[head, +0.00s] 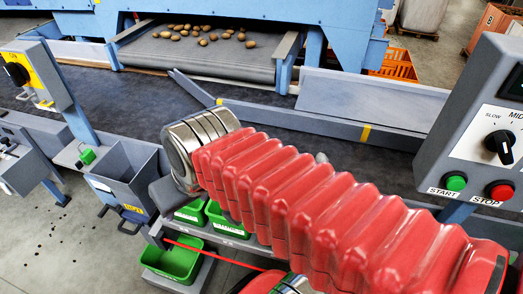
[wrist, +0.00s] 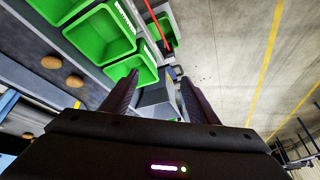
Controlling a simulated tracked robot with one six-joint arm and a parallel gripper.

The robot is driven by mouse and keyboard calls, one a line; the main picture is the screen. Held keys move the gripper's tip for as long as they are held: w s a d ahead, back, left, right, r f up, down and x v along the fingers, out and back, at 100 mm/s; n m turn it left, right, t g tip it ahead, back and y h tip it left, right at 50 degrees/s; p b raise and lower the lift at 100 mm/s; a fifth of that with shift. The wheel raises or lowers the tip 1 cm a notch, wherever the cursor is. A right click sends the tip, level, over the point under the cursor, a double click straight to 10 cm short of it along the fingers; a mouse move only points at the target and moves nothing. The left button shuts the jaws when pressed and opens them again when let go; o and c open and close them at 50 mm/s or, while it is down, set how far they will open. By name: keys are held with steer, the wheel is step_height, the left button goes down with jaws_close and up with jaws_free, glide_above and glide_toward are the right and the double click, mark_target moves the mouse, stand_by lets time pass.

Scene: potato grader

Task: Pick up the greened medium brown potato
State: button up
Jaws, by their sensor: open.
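Two brown potatoes lie on the dark belt at the left of the wrist view, one upper (wrist: 51,62) and one lower (wrist: 75,81). At this size I cannot tell whether either is greened. My gripper (wrist: 158,80) is open in the wrist view, its two dark fingers apart with nothing between them. The potatoes are off to the left of the fingers. In the head view my red arm covers much of the belt, and my gripper is not visible. A small pale thing (head: 321,158) shows just behind the arm; I cannot tell if it is a potato.
Several potatoes (head: 205,36) lie on the far feed conveyor. Green bins (wrist: 102,33) stand beside the belt (head: 120,95). A grey chute marked in yellow (head: 127,190) is at left. A control box (head: 485,140) with start and stop buttons stands at right.

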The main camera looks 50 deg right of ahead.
steer(key=o, duration=0.4)
steer(key=w+d+f+m+y, duration=0.1)
steer(key=d+m, duration=0.1)
steer(key=m, duration=0.1)
steer(key=w+d+f+m+g+y, duration=0.1)
steer(key=d+f+m, duration=0.1)
steer(key=m, duration=0.1)
steer(key=w+d+f+m+y, duration=0.1)
steer(key=w+d+m, duration=0.1)
steer(key=m, duration=0.1)
steer(key=shift+f+g, duration=0.3)
steer(key=shift+g, duration=0.1)
steer(key=w+d+f+m+t+y, duration=0.1)
steer(key=d+f+m+t, duration=0.25)
steer(key=d+m, duration=0.65)
steer(key=w+d+f+m+t+y, duration=0.1)
steer(key=w+d+f+m+t, duration=0.2)
steer(key=d+m, duration=0.7)
steer(key=s+d+f+m+t+h, duration=0.1)
steer(key=s+d, duration=0.1)
steer(key=d, duration=0.2)
steer(key=s+d+f+m+t, duration=0.1)
steer(key=s+d, duration=0.1)
steer(key=d, duration=0.3)
steer(key=s+d+f+m+t+h, duration=0.1)
steer(key=s+d+f, duration=0.1)
steer(key=d, duration=0.3)
steer(key=shift+d+f+m+t+h, duration=0.1)
steer(key=shift+d+m+t+h, duration=0.05)
steer(key=shift+m+t+h, duration=0.2)
